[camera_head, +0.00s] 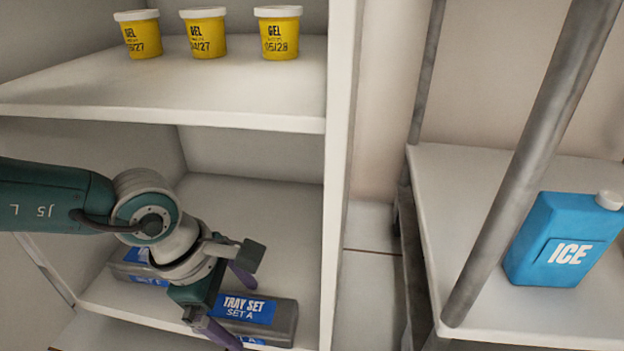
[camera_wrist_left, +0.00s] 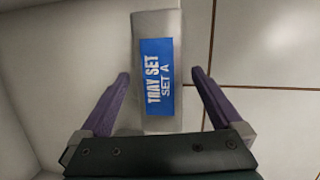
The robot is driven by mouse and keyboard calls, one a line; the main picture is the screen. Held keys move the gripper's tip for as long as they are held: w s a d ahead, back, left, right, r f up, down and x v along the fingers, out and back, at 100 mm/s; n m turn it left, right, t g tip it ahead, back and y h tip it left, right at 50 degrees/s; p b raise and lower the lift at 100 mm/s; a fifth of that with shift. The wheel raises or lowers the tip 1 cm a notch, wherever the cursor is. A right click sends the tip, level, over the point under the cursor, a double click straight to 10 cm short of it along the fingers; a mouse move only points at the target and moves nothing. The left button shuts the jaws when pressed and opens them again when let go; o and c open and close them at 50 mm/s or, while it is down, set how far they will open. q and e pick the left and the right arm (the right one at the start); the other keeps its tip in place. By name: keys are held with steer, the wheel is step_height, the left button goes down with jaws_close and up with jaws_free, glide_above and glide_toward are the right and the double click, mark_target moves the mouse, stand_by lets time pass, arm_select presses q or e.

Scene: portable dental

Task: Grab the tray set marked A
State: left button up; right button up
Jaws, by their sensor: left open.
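The tray set marked A (camera_head: 284,318) is a grey box with a blue label reading "TRAY SET SET A". It lies on the lower shelf in the head view, and in the left wrist view the box (camera_wrist_left: 157,22) runs lengthwise between the fingers. My left gripper (camera_head: 229,303) is open, its purple fingers one on each side of the box. In the left wrist view the gripper (camera_wrist_left: 160,98) shows a gap between each finger and the box. A second grey box with a blue label (camera_head: 135,262) sits to the left, partly hidden by my arm. My right gripper is not in view.
The upper shelf board (camera_head: 180,98) is above my left arm and holds yellow gel tubs (camera_head: 203,33). The cabinet's side wall (camera_head: 341,150) stands close to the right. Beyond it, a rack with metal posts (camera_head: 530,160) holds a blue ice pack (camera_head: 560,245).

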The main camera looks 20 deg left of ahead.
arm_select(q)
steer(key=shift+r, duration=0.1)
steer(key=shift+c, duration=0.2)
jaws_close()
stand_by(0.5)
